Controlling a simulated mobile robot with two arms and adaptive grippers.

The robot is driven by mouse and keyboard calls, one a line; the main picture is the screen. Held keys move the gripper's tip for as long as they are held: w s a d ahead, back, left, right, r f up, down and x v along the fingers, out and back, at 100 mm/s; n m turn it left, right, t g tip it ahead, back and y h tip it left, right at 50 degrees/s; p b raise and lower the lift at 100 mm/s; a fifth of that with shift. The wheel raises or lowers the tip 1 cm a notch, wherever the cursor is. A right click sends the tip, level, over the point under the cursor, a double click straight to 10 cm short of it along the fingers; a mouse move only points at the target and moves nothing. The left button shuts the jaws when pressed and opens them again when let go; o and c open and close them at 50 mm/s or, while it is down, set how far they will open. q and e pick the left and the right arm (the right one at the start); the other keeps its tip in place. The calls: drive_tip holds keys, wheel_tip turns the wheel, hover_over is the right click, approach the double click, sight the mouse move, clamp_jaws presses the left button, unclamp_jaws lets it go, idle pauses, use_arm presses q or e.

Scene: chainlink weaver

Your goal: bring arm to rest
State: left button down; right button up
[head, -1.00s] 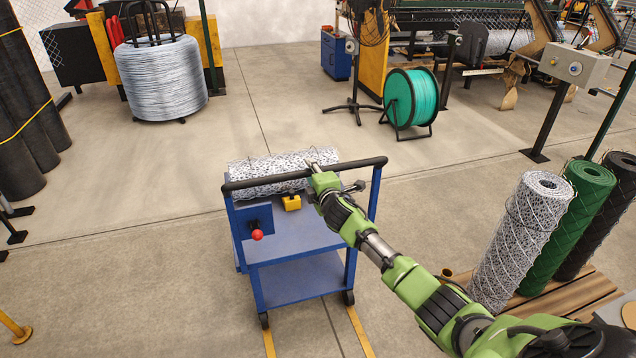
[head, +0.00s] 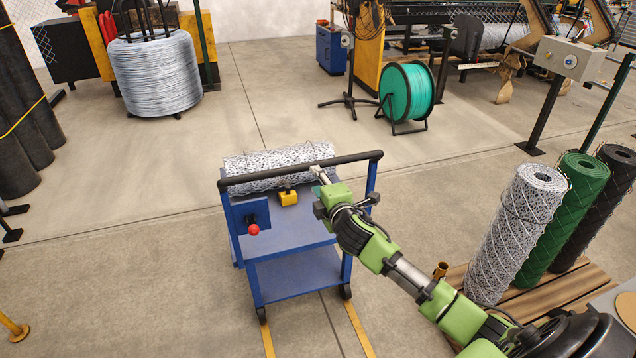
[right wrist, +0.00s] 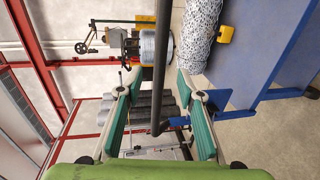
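My right arm reaches in from the lower right of the head view. My right gripper (head: 318,174) is by the right part of the blue cart's black handle bar (head: 260,176). In the right wrist view, the right gripper (right wrist: 158,80) has its two green-padded fingers spread wide with nothing clamped between them. The handle bar shows in the gap in that view, apart from the pads; how deep it lies is hard to tell. My left gripper is not in view.
The blue cart (head: 295,278) carries a speckled mesh roll (head: 275,160) and a yellow block (head: 288,198). Upright mesh rolls (head: 520,235) stand on a wooden pallet at right, near my arm. A green reel (head: 408,92) stands behind; open floor lies left of the cart.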

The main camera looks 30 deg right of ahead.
idle(0.3)
drive_tip(key=s+a+f+m+g+y, duration=0.1)
drive_tip(key=s+f+m+g, duration=0.35)
drive_tip(key=f, duration=1.05)
drive_tip(key=s+a+f+g, duration=0.1)
drive_tip(key=s+f, duration=0.7)
drive_tip(key=f, duration=0.7)
drive_tip(key=s+a+f+m+g+y, duration=0.1)
drive_tip(key=s+a+f+m+g, duration=0.1)
drive_tip(key=s+f, duration=0.7)
drive_tip(key=s+a+f+m+g, duration=0.2)
drive_tip(key=s+a+f, duration=0.1)
drive_tip(key=s+f, duration=0.6)
drive_tip(key=s+a+f+m+g, duration=0.1)
drive_tip(key=s+a+f, duration=0.2)
drive_tip(key=s, duration=0.6)
drive_tip(key=s+a+f+m+g+y, duration=0.1)
drive_tip(key=s+f, duration=0.3)
drive_tip(key=s, duration=0.6)
drive_tip(key=s+a+f+m+g, duration=0.2)
drive_tip(key=s+a+f+g, duration=0.1)
drive_tip(key=s, duration=0.7)
drive_tip(key=shift+s+a+f+y, duration=0.2)
drive_tip(key=shift+a+y, duration=0.1)
drive_tip(key=shift+a, duration=0.55)
